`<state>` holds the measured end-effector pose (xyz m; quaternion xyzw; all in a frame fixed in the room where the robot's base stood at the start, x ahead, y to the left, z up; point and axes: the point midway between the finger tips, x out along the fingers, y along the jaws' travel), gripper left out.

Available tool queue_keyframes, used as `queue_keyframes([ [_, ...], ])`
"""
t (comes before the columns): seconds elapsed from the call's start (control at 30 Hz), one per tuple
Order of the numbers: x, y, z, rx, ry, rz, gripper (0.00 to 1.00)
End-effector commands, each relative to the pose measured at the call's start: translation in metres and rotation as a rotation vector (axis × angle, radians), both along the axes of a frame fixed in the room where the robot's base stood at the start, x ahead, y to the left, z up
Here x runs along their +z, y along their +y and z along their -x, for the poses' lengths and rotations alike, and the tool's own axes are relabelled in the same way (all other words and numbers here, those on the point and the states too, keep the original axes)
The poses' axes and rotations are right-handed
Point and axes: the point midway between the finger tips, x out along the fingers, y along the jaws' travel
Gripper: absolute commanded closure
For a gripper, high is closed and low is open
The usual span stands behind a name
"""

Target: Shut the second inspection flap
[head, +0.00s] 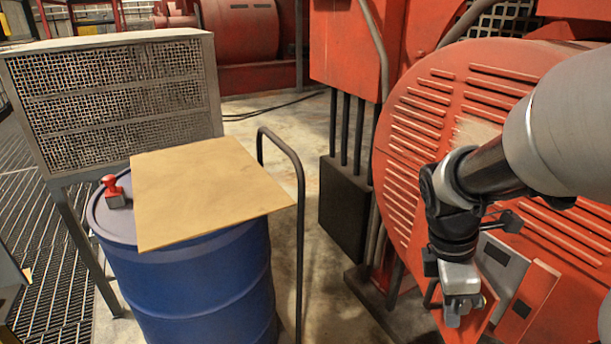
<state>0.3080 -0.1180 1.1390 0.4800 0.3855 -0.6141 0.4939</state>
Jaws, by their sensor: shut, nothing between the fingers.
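The round red engine housing (408,165) with slotted vents fills the right side of the head view. Low on it, a grey recess (492,282) with a dark patch shows behind my arm. A red flap-like panel (540,283) stands out at an angle to the right of this recess. Another red angled panel (489,308) shows partly behind my gripper. I cannot tell which panel is the second inspection flap. My gripper (455,314) is shut and empty, pointing down in front of the left panel. Whether it touches that panel is unclear. My arm hides part of the housing.
A mesh-fronted cabinet (110,85) stands behind. Bare floor (335,290) lies between drum and engine.

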Motion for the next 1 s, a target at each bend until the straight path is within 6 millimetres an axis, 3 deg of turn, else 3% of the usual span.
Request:
queue_keyframes([
  [0.2, 0.001, -0.039, 0.0, 0.033, 0.002, 0.0, 1.0],
  [0.4, 0.0, -0.061, -0.003, 0.034, 0.002, 0.0, 1.0],
  [0.63, 0.0, -0.073, -0.006, 0.037, 0.0, 0.0, 1.0],
  [1.0, 0.0, -0.074, -0.007, 0.037, 0.0, 0.0, 1.0],
])
